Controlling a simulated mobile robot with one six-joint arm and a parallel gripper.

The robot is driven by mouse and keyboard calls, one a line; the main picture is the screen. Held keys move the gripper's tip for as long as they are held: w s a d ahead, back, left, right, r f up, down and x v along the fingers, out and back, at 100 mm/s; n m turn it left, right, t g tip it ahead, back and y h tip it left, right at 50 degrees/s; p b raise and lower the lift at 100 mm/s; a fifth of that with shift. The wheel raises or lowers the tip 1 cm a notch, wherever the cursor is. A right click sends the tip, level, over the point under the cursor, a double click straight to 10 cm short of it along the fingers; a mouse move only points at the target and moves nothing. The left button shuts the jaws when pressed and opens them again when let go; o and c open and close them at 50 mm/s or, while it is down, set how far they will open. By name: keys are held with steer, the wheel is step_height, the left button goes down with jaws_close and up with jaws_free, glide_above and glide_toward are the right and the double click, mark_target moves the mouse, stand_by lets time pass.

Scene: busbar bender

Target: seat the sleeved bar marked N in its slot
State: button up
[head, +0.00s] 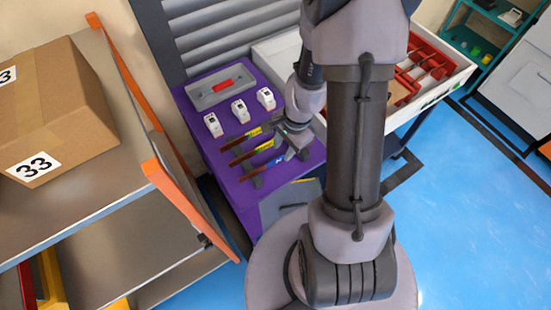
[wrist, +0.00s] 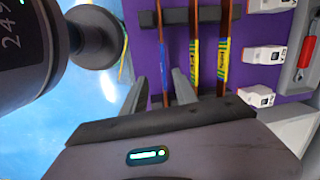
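Three copper-coloured bars with coloured sleeves lie side by side across dark rests on the purple table. The blue-sleeved bar (wrist: 163,62) is nearest my arm; its letter cannot be read in the wrist view. It also shows in the head view (head: 279,159), partly behind my gripper. I cannot identify the slot.
The purple table (head: 212,152) also holds several white blocks (head: 240,110) and a grey tray (head: 220,86) with a red-handled item. A white bin with red dividers (head: 430,62) stands behind my arm. An orange-edged shelf (head: 160,175) with a cardboard box (head: 62,105) is at left.

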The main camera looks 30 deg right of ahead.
mark_target(279, 158)
steer(key=f+b, duration=0.1)
steer(key=f, duration=0.1)
steer(key=w+f+b, duration=0.1)
steer(key=f, duration=0.1)
steer(key=f+b, duration=0.1)
steer(key=f, duration=0.1)
steer(key=shift+w+a+f, duration=0.15)
steer(key=shift+a+f, duration=0.05)
steer(key=shift+a, duration=0.1)
steer(key=shift+r, duration=0.15)
jaws_close()
stand_by(0.8)
